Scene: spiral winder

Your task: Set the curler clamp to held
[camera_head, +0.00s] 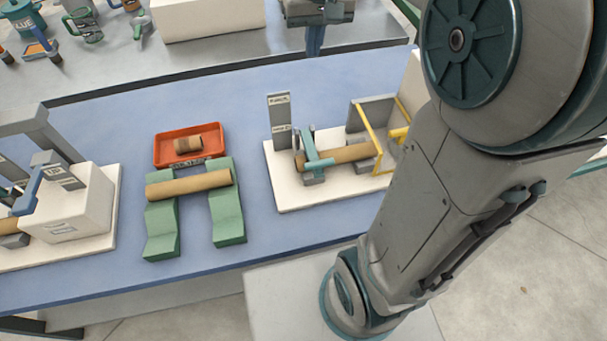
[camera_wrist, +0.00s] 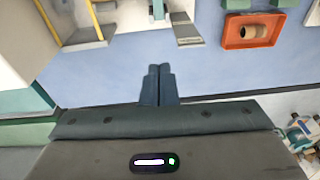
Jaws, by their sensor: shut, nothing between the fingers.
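On the right white base (camera_head: 310,195) in the head view, a teal clamp (camera_head: 316,160) with an upright lever stands across a brown cardboard tube (camera_head: 352,154). Beside it a grey post (camera_head: 281,120) carries two small labels, too small to read. Whether the clamp is pressed onto the tube cannot be told. My gripper (camera_wrist: 158,72) shows in the wrist view with its fingers together and empty, over blue tabletop. The fixture lies at the top edge of that view, apart from the fingers, with its grey post (camera_wrist: 188,30) visible.
A yellow frame (camera_head: 372,135) stands at the tube's right end. Left of the fixture are an orange tray (camera_head: 162,156) with a short roll and green supports (camera_head: 228,220) bearing another tube. A white machine (camera_head: 80,212) stands at far left. Blue tabletop (camera_head: 290,235) is clear in front.

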